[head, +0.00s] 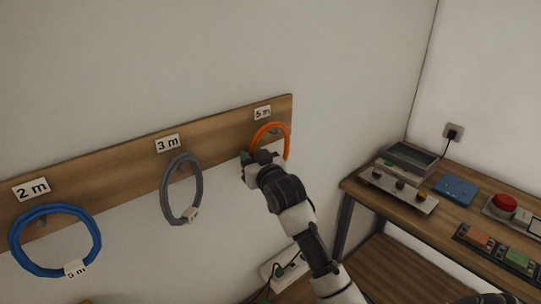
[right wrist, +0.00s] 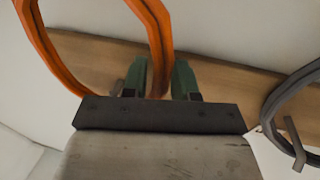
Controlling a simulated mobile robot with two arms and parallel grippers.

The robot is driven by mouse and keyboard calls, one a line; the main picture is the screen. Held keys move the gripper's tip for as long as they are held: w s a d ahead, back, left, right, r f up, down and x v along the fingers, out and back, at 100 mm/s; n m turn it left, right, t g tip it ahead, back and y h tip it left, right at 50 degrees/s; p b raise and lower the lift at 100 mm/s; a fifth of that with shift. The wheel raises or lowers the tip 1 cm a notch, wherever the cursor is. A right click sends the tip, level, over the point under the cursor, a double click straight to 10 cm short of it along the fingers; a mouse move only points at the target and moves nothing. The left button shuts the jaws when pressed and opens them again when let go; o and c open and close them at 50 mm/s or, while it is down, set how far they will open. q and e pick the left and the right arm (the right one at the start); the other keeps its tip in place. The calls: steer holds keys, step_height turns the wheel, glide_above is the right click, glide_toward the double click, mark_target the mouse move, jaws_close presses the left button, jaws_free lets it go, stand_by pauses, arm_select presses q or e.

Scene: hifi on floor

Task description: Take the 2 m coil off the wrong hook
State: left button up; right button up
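The orange coil (head: 257,134) hangs on the hook under the 5 m label (head: 262,113); I see no length tag on it. My right gripper (head: 262,158) is at the coil's lower left side. In the right wrist view its green fingers (right wrist: 160,80) stand on both sides of one strand of the orange coil (right wrist: 157,40), with little or no gap, and look shut on it. The blue coil (head: 97,238) hangs under the 2 m label (head: 31,189) and carries a tag that seems to read 5 m (head: 75,269). My left gripper is not in view.
A grey coil (head: 166,191) hangs under the 3 m label (head: 167,143). The wooden board (head: 225,140) runs along the wall. A bench (head: 385,198) with devices stands at the right, and a power strip (head: 284,264) is below. The wall above the board is clear.

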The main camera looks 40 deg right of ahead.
jaws_close()
steer(key=shift+r, duration=0.1)
